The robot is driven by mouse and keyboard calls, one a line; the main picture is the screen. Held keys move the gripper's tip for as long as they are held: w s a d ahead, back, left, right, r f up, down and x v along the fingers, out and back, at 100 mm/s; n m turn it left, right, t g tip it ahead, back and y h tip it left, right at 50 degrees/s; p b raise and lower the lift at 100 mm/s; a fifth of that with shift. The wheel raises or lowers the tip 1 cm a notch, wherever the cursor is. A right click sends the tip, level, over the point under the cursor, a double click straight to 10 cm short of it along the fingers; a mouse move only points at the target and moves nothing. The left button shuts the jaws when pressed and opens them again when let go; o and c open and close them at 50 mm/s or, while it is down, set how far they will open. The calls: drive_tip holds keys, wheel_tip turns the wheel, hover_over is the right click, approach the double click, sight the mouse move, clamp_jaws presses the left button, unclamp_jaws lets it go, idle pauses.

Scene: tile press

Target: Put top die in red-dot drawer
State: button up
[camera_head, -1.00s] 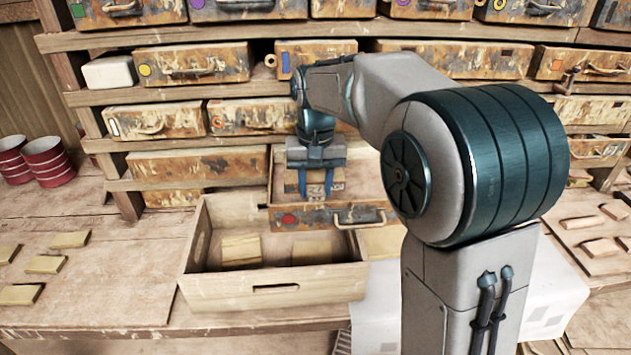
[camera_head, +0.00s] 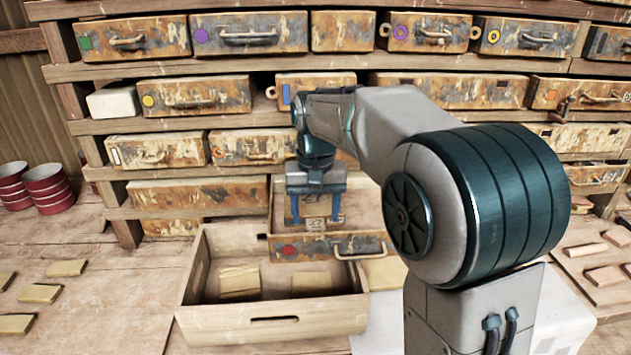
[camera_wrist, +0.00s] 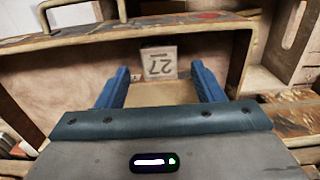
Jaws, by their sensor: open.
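The red-dot drawer (camera_head: 300,249) is pulled out from the rack, with a red dot and a metal handle on its front. My gripper (camera_head: 314,219) is over this drawer, pointing down, with its blue fingers wide apart. In the head view the die (camera_head: 314,224) shows small between the fingers. The wrist view also shows the drawer's front wall (camera_wrist: 120,37) beyond the die.
A wooden crate (camera_head: 273,320) with tan blocks inside stands just in front of the open drawer. Several closed drawers, such as a yellow-dot one (camera_head: 195,96), fill the rack. Red tins (camera_head: 47,188) stand at the left. Tan tiles (camera_head: 40,293) lie on the left bench.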

wheel_tip(320, 180, up, 12)
drive_tip(key=s+d+f+t, duration=0.1)
drive_tip(key=s+d+f, duration=0.4)
drive_tip(key=s+f, duration=0.3)
drive_tip(key=s+d+f+t, duration=0.2)
drive_tip(key=s+d+f, duration=0.3)
drive_tip(key=s+f, duration=0.4)
drive_tip(key=s, duration=0.5)
drive_tip(key=shift+d+p, duration=0.2)
drive_tip(key=shift+p, duration=0.2)
